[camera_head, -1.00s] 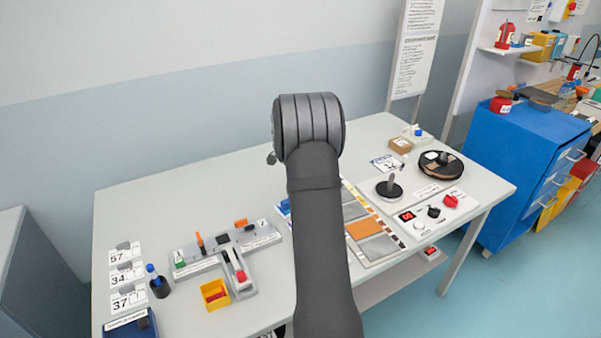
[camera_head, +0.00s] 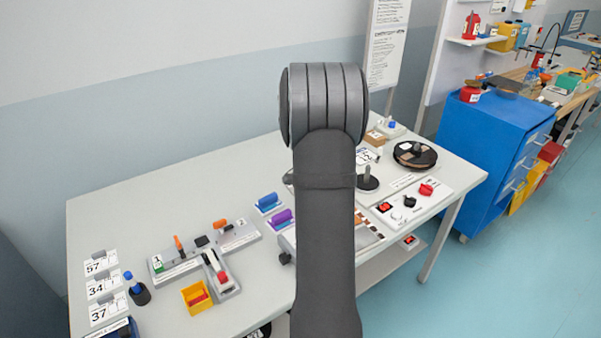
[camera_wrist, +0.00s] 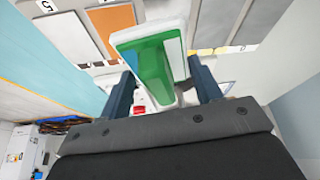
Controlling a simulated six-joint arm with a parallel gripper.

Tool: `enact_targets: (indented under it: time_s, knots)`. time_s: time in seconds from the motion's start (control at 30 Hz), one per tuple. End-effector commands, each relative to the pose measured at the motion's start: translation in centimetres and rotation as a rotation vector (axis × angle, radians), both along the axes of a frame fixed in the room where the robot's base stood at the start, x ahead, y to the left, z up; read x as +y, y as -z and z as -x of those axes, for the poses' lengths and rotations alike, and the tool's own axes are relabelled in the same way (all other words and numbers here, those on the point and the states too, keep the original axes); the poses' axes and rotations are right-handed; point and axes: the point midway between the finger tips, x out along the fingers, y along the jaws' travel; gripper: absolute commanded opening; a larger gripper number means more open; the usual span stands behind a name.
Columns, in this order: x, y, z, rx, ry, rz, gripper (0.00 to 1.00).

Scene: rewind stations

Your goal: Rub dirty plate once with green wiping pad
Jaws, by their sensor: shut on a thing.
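In the wrist view my gripper (camera_wrist: 162,68) is shut on the green wiping pad (camera_wrist: 153,62), a green block with a white border between the two dark fingers. In the head view my grey arm covers the gripper and the pad. A flat board with grey and orange panels (camera_wrist: 75,36) lies beyond the pad in the wrist view; I cannot tell which panel is the dirty plate. In the head view my arm hides most of this board, and only its right edge (camera_head: 370,234) shows. I cannot tell whether the pad touches anything.
A blue pad (camera_head: 268,202) and a purple pad (camera_head: 281,217) sit left of my arm. Further left are a grey fixture (camera_head: 176,267), a yellow bin (camera_head: 197,298) and number cards (camera_head: 103,286). A black reel (camera_head: 414,154) and a switch panel (camera_head: 411,203) stand at the right.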

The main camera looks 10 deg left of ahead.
Motion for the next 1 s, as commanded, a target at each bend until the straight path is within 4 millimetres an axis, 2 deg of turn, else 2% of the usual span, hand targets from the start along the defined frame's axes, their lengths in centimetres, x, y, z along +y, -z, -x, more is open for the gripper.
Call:
enact_targets:
  time_s: [0.03,0.1,0.3,1.0]
  knots:
    - [-1.4,0.0,1.0,0.001,0.004,0.0,0.4]
    - [-2.8,0.2,2.1,0.0,0.002,-0.001,0.4]
    - [-4.6,0.7,3.8,0.001,-0.001,-0.004,0.4]
    - [-4.7,6.6,3.9,0.003,-0.002,-0.003,0.4]
